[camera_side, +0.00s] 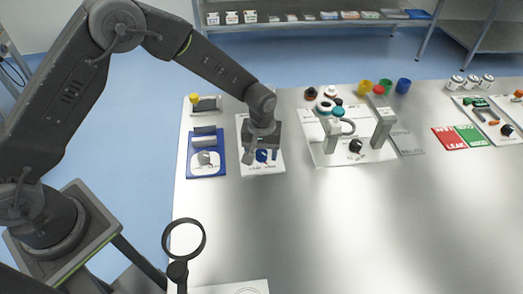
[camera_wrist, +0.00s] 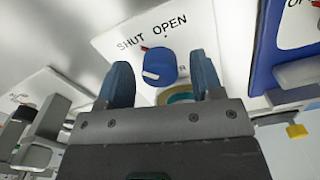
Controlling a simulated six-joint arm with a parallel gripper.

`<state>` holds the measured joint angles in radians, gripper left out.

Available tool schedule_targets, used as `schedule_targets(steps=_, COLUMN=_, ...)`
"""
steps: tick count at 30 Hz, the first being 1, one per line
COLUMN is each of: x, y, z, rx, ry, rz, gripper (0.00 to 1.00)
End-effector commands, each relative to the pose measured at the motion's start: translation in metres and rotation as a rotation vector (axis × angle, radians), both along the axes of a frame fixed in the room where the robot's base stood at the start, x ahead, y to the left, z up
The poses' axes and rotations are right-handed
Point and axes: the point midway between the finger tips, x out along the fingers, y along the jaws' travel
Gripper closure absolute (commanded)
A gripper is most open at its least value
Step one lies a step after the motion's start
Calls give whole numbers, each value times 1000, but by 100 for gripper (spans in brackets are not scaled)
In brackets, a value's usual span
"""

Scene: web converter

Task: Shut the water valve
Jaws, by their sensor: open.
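The water valve's blue handle (camera_wrist: 161,62) sits on a white panel (camera_wrist: 112,45) marked SHUT and OPEN, with a small red mark beside the handle. In the side view the blue handle (camera_side: 262,156) shows low on its white panel (camera_side: 262,171), partly covered by my gripper. My gripper (camera_side: 261,154) is open over the panel, pointing down. In the wrist view its two fingers (camera_wrist: 161,72) stand on either side of the handle, with gaps visible. I cannot tell how deep the fingertips reach. A white bar shows on the handle. A round teal and tan part is half hidden by the gripper.
A blue panel (camera_side: 191,170) with a grey fitting stands close left of the valve panel. To the right is a white board (camera_side: 325,152) with a grey post (camera_side: 382,125) and a black knob (camera_side: 356,146). The table front (camera_side: 350,220) is largely clear.

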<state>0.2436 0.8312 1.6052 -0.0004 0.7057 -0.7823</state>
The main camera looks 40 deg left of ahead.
Motion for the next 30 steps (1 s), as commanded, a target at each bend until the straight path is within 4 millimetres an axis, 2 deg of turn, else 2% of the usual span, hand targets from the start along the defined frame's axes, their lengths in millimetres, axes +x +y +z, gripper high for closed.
schedule_targets(steps=4, x=1, y=0, z=7, rx=-1, ry=-3, rz=0, gripper=40)
schedule_targets(steps=8, x=1, y=0, z=28, rx=-1, ry=-5, rz=0, gripper=40)
schedule_targets(steps=15, x=1, y=0, z=82, rx=-1, ry=-5, rz=0, gripper=40)
schedule_targets(steps=21, x=1, y=0, z=119, rx=-1, ry=-4, rz=0, gripper=40)
schedule_targets(steps=25, x=0, y=0, z=132, rx=0, ry=-1, rz=0, gripper=40)
schedule_targets(steps=30, x=0, y=0, z=138, rx=0, ry=0, rz=0, gripper=40)
